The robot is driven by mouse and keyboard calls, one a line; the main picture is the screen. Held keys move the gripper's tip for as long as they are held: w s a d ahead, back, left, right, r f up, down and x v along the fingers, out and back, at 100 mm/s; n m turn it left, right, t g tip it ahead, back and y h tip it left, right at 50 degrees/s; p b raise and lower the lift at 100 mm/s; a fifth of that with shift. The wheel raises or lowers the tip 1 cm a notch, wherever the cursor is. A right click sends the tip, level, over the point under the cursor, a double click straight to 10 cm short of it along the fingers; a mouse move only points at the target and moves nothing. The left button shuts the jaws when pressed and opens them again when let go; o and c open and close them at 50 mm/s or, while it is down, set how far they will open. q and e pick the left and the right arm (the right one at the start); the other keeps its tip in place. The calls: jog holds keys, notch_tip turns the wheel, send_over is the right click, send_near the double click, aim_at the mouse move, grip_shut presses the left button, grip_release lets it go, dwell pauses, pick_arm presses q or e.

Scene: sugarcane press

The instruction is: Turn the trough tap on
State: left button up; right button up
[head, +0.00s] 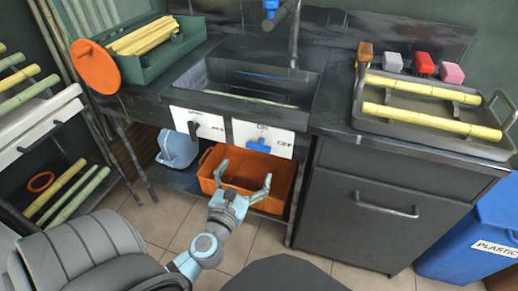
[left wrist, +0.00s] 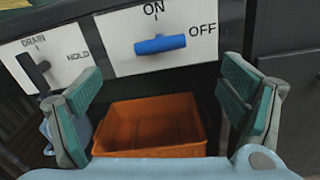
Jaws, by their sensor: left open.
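A blue tap handle (head: 261,145) sits on a white ON/OFF panel (head: 284,137) on the front of the sink trough (head: 309,91). In the left wrist view the blue handle (left wrist: 160,45) lies roughly level, below the ON mark, with one end toward OFF. My left gripper (head: 245,176) is open and empty, below and in front of the handle and apart from it. In the left wrist view its fingers (left wrist: 160,90) stand wide apart, with the handle above and between them. My right gripper is not in view.
A black lever (head: 193,129) on a DRAIN/HOLD panel is left of the handle. An orange crate (head: 278,164) and a light-blue container (head: 177,147) stand below. A metal tray (head: 425,141) with cane is on the right counter. A blue-topped pipe (head: 283,13) rises behind the trough.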

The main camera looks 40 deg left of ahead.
aim_at(259, 144)
pick_arm(q)
jog(key=x, duration=1.1)
jog(key=shift+b, duration=0.3)
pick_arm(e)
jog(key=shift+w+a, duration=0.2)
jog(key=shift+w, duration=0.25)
pick_arm(q)
jog(key=c, duration=1)
jog(key=shift+c, duration=0.2)
